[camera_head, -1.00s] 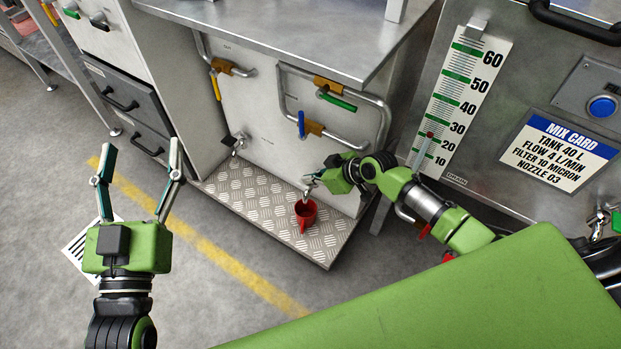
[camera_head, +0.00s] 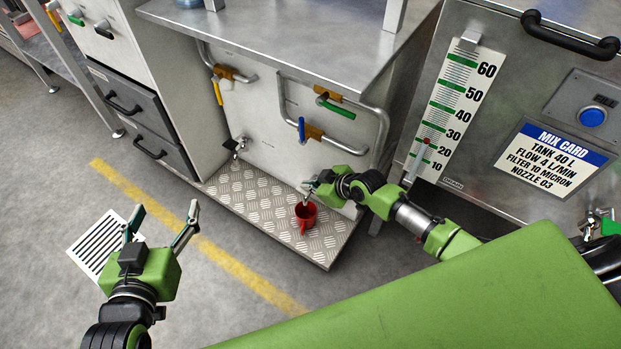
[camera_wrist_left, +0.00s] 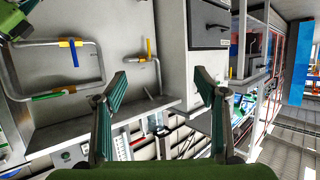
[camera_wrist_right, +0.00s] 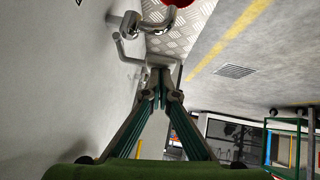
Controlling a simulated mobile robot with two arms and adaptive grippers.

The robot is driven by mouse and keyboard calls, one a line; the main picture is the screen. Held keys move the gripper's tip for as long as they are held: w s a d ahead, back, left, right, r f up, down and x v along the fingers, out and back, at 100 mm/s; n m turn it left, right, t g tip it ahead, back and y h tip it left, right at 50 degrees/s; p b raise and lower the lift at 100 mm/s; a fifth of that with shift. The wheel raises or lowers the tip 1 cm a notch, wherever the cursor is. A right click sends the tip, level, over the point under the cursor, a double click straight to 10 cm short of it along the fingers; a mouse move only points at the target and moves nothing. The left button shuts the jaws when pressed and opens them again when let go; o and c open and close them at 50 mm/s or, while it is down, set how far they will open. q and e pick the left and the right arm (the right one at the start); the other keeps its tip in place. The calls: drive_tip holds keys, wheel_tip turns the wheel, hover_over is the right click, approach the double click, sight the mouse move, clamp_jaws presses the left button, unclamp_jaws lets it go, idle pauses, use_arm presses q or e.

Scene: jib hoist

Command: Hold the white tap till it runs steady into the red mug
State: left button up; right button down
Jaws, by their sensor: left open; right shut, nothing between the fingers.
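The red mug (camera_head: 306,217) stands upright on the checker-plate step, below a metal tap (camera_head: 309,189) on the cabinet front. My right gripper (camera_head: 317,184) is at this tap and partly covers it. In the right wrist view the tap's curved metal body (camera_wrist_right: 150,20) is just beyond my shut, empty fingertips (camera_wrist_right: 160,82), close to a bent bar; I cannot tell whether they touch. The mug's edge (camera_wrist_right: 165,3) shows at the top. I cannot make out any water. My left gripper (camera_head: 164,214) is open and empty above the floor.
A second tap (camera_head: 239,147) is further left on the cabinet front. Pipes with a blue lever (camera_head: 301,128) and a green lever (camera_head: 337,108) run above. The step (camera_head: 255,195) has a free edge towards the yellow floor line (camera_head: 225,258). A mix card (camera_head: 552,158) is at right.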

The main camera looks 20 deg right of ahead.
drive_tip(key=shift+s+a+f+n+h+p, duration=0.15)
drive_tip(key=shift+s+a+f+p, duration=0.15)
drive_tip(key=shift+f, duration=0.2)
drive_tip(key=shift+s+a+f+n+h+p, duration=0.15)
drive_tip(key=shift+a+f+p, duration=0.15)
drive_tip(key=shift+f, duration=0.2)
use_arm(q)
drive_tip(key=s+a+f+g+y, duration=0.1)
drive_tip(key=s+a+f+g, duration=0.1)
drive_tip(key=f, duration=0.4)
drive_tip(key=s+g, duration=0.1)
drive_tip(key=s, duration=0.1)
drive_tip(key=shift+s+f+g, duration=0.15)
drive_tip(key=shift+s+g, duration=0.2)
drive_tip(key=shift+g, duration=0.05)
use_arm(e)
drive_tip(key=shift+d, duration=0.1)
